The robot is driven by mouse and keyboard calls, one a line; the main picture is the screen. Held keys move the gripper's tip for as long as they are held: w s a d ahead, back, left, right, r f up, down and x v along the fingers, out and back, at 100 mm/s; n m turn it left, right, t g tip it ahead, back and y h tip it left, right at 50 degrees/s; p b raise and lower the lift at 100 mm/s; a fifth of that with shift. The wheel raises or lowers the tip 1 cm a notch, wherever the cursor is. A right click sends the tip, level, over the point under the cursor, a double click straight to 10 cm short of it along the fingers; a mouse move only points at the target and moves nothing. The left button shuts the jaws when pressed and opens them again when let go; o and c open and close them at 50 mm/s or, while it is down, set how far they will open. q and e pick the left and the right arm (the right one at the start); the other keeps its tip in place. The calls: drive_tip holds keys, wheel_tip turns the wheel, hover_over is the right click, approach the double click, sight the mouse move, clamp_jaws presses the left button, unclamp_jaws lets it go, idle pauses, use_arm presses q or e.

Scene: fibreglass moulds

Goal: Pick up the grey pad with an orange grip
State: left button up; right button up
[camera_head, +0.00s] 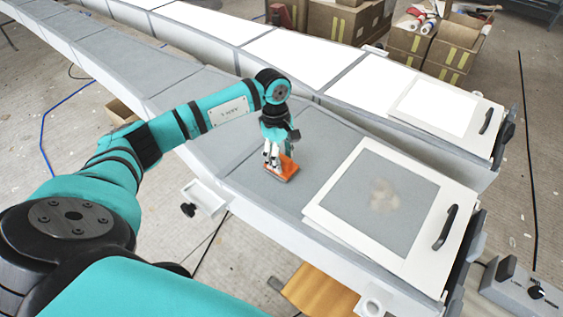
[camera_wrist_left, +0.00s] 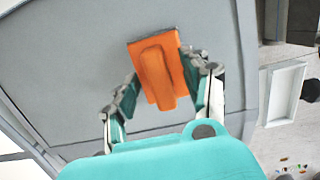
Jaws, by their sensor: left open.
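The grey pad with an orange grip (camera_head: 284,170) lies on the grey mould surface, left of a white-framed panel. In the left wrist view the pad (camera_wrist_left: 157,72) shows its orange top and raised grip, with a thin grey edge at its far side. My left gripper (camera_head: 270,163) points down at the pad. In the left wrist view its open fingers (camera_wrist_left: 165,85) stand on either side of the orange grip. I cannot tell whether they touch it. My right gripper is not in view.
A white frame with a black handle (camera_head: 385,205) lies right of the pad, with a pale patch inside it. A second long mould (camera_head: 290,55) runs behind. Cardboard boxes (camera_head: 335,20) stand at the back. The mould surface left of the pad is clear.

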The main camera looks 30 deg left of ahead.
sight(282, 156)
use_arm(q)
clamp_jaws()
idle(0.4)
drive_tip(key=shift+r+b, duration=0.5)
wheel_tip(282, 156, up, 2)
drive_tip(key=shift+b, duration=0.75)
drive_tip(key=s+d+r+b, duration=0.2)
drive_tip(key=s+d+b, duration=0.3)
drive_tip(key=s+d, duration=0.6)
drive_tip(key=shift+d, duration=0.25)
drive_tip(key=shift+s, duration=0.1)
